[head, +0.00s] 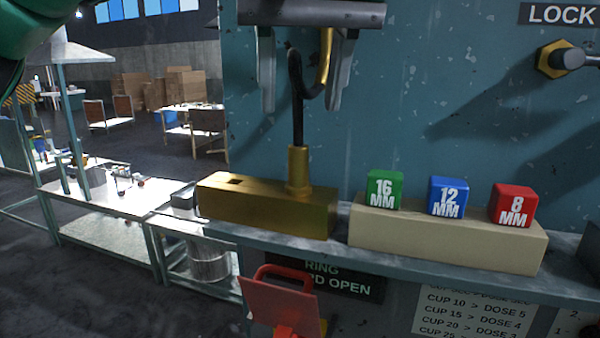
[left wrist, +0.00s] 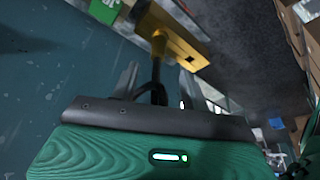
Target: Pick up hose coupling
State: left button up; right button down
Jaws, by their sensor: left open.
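The hose coupling (head: 299,170) is a brass piece standing upright on a brass block (head: 265,208) on the shelf. My left gripper (head: 302,100) is open above the coupling, with one finger on each side of the hose. In the left wrist view the open fingers (left wrist: 157,82) point toward the coupling (left wrist: 158,42) and the block (left wrist: 180,42). My right gripper is not in view.
A beige block (head: 445,238) holds green (head: 385,189), blue (head: 451,196) and red (head: 513,205) cubes right of the brass block. A red padlock-like tag (head: 280,305) hangs below the shelf edge (head: 400,268). A teal wall (head: 420,100) stands close behind.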

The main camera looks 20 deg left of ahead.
aim_at(298, 146)
pick_arm(q)
jog(key=x, duration=0.2)
jog(key=shift+w+f, duration=0.25)
jog(key=shift+f, duration=0.1)
jog(key=shift+w+a+f, duration=0.1)
jog(key=shift+w+f, duration=0.05)
jog(key=shift+f, duration=0.35)
jog(key=shift+w+a+f+p, duration=0.1)
jog(key=shift+f+p, duration=0.15)
jog(key=shift+p, duration=0.2)
jog(key=p+x, duration=0.2)
jog(key=x, duration=0.2)
jog(key=shift+w, duration=0.2)
jog(key=shift+f, duration=0.3)
grip_shut()
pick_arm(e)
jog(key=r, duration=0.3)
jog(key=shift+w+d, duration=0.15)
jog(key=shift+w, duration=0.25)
